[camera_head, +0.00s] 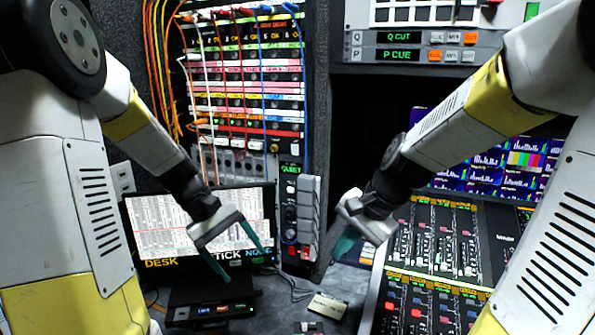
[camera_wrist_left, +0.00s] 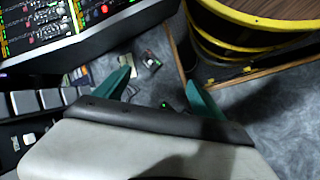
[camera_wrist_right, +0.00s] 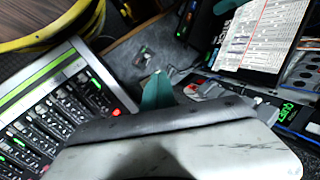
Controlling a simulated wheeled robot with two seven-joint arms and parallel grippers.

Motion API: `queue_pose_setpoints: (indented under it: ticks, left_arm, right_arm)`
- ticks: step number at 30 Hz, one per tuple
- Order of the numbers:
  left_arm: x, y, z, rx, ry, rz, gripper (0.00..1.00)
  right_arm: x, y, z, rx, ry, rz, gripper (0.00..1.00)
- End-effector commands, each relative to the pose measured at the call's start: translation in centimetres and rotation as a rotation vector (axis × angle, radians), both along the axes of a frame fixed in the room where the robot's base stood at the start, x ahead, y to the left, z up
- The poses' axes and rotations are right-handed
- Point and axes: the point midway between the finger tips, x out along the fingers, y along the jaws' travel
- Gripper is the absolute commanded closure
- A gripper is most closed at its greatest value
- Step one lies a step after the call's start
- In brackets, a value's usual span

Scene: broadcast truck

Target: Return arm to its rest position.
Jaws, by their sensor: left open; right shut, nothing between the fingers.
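My left gripper (camera_head: 242,264) hangs in front of the desk monitor (camera_head: 150,228) in the head view. Its two green fingers are spread apart and nothing is between them; they also show apart in the left wrist view (camera_wrist_left: 158,82). My right gripper (camera_head: 344,245) hangs to the right, beside the mixing console (camera_head: 440,262). In the right wrist view its green fingers (camera_wrist_right: 157,88) are together and hold nothing. Both arms come in from the upper corners and slope down toward the middle. Both grippers appear clear of the desk surface.
A patch panel (camera_head: 240,85) with hanging coloured cables stands behind on the left. A grey intercom unit (camera_head: 300,215) marked QUIET stands between the grippers. A small pale box (camera_head: 328,306) lies on the grey desk. A yellow-rimmed round thing (camera_wrist_left: 250,25) shows in the left wrist view.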

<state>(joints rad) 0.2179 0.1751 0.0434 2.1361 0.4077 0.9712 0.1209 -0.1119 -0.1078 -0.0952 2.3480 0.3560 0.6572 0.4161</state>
Motion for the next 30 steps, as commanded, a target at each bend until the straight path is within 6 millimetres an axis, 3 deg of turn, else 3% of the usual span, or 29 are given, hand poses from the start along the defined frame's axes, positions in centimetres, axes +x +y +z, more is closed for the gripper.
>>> queue_pose_setpoints:
  ticks: [3,12,21,30]
  left_arm:
    - [-2.3,-0.2,3.8,0.093,-0.145,-0.094,0.2]
    - [-8.5,0.3,10.2,0.305,-0.502,-0.302,0.2]
    - [-12.3,1.0,12.8,0.431,-0.734,-0.413,0.2]
    - [-12.6,1.1,12.9,0.447,-0.759,-0.425,0.2]
  right_arm:
    - [-2.0,-0.7,2.6,-0.061,-0.103,0.117,1.0]
    - [-7.2,-2.9,7.0,-0.272,-0.33,0.4,1.0]
    - [-10.5,-4.6,8.7,-0.441,-0.45,0.559,1.0]
    - [-10.8,-4.8,8.8,-0.462,-0.46,0.578,1.0]
